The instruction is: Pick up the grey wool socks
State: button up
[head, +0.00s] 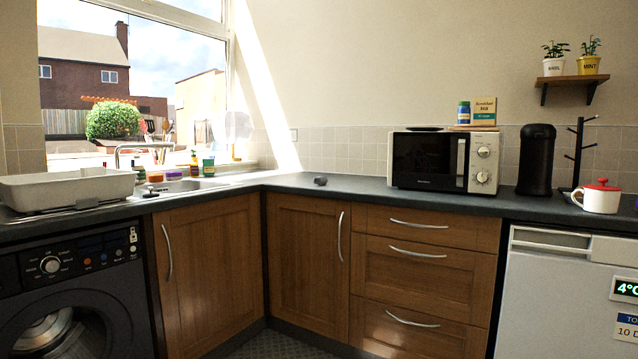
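A small dark grey lump (320,181) lies on the dark worktop (345,186) near the corner, left of the microwave. It may be the grey wool socks, but it is too small to tell for sure. I see nothing else that looks like socks. My gripper is not in view.
A microwave (427,162), a black canister (536,160) and a red-lidded white mug (601,197) stand to the right. A dish rack (66,186) and sink tap (128,147) are at the left. Wooden cabinets (308,265) fill the front below.

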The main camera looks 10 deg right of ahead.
aim_at(319, 181)
jog(key=z, duration=0.4)
jog(key=i, duration=2.65)
jog(key=u, duration=0.55)
